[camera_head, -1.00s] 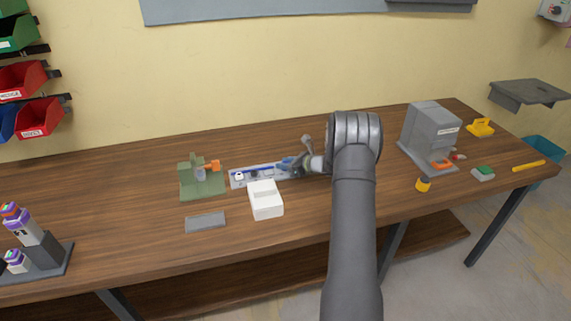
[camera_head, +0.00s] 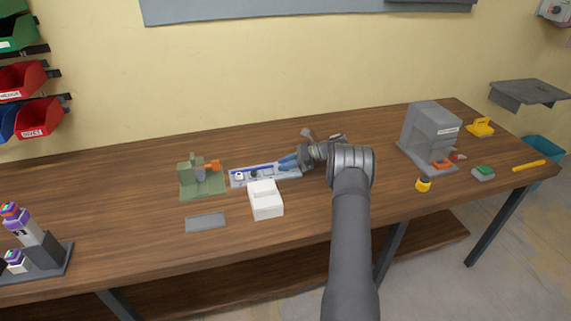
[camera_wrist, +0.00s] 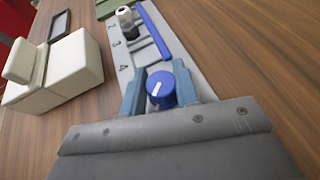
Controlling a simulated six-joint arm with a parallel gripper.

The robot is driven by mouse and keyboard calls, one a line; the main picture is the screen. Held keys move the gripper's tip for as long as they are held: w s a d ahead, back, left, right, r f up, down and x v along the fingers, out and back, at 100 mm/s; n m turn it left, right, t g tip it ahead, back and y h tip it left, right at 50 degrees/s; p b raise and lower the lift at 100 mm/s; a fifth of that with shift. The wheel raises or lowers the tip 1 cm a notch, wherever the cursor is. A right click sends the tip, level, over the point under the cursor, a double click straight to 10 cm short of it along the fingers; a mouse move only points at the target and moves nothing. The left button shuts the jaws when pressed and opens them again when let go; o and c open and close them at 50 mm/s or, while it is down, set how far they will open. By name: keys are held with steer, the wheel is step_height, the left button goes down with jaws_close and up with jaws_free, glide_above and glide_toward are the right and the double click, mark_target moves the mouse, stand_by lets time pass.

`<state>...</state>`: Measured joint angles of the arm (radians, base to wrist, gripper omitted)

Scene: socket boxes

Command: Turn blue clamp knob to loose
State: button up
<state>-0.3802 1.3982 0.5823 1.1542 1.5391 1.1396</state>
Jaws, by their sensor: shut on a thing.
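The blue clamp knob (camera_wrist: 161,88) is round with a white pointer line on its top, slanting to lower left in the wrist view. It stands on a pale grey strip fixture (camera_wrist: 163,36) with a blue bar and the printed numbers 2, 3 and 4. My gripper (camera_wrist: 158,88) has one blue finger on each side of the knob and is shut on it. In the head view my gripper (camera_head: 289,162) is at the right end of the fixture (camera_head: 237,181), and the knob cannot be made out.
A white box (camera_head: 266,203) stands just in front of the fixture. A green stand (camera_head: 190,185) with an orange part is to its left, and a grey plate (camera_head: 205,222) lies in front. A grey machine (camera_head: 432,134) stands to the right. The front of the table is mostly clear.

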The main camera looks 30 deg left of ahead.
stand_by(0.4)
steer(key=o, duration=0.7)
steer(key=shift+a, duration=0.1)
steer(key=v, duration=1.7)
steer(key=shift+w, duration=0.3)
steer(key=x, duration=1.7)
steer(key=shift+s, duration=0.3)
